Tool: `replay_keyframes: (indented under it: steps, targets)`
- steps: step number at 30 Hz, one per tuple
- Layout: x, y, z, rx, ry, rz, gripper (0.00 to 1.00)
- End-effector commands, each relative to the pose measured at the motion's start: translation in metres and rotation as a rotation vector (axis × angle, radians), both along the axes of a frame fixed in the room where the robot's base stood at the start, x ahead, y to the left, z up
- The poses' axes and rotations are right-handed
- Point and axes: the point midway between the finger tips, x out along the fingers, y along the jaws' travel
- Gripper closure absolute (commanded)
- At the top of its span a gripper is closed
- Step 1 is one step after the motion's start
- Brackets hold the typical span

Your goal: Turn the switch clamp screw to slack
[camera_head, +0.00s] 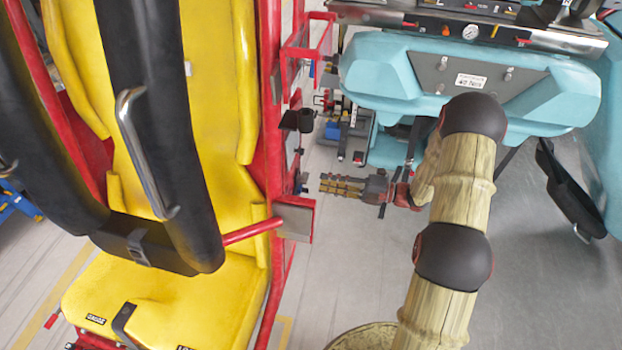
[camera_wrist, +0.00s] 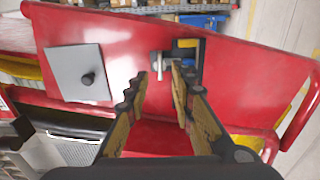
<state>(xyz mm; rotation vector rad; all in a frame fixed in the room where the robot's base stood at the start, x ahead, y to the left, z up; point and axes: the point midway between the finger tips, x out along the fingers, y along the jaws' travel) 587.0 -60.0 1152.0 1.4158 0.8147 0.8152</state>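In the wrist view a small switch (camera_wrist: 189,58) with a dark body and a yellow part is mounted on a red panel (camera_wrist: 240,85). A silver T-shaped screw (camera_wrist: 158,66) sticks out at its left side. My gripper (camera_wrist: 160,84) points at the panel with its two fingers apart, and the screw appears in the gap between the fingertips. No contact with the screw shows, and the depth between them is hard to judge. In the head view my gripper (camera_head: 323,184) points left at the red side frame of the seat car; the switch is too small to make out there.
A yellow seat (camera_head: 205,110) with a black restraint stands at left in the head view. A turquoise car (camera_head: 400,75) stands behind my arm.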

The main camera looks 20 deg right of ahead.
Motion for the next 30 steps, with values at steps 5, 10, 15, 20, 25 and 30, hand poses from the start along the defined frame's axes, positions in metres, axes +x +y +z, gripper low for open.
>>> replay_keyframes:
  steps: [5, 10, 15, 20, 25, 30]
  targets:
    - [0.013, 0.027, 0.0, 0.0, 0.0, 0.005, 0.76]
    - [0.024, 0.044, 0.0, -0.002, -0.001, 0.002, 0.76]
    - [0.028, 0.051, 0.0, -0.002, -0.001, 0.002, 0.76]
    - [0.028, 0.051, 0.0, -0.002, -0.001, 0.001, 0.76]
    - [0.028, 0.051, 0.0, -0.002, -0.001, 0.001, 0.81]
    - [0.028, 0.051, -0.001, -0.003, -0.001, 0.001, 0.9]
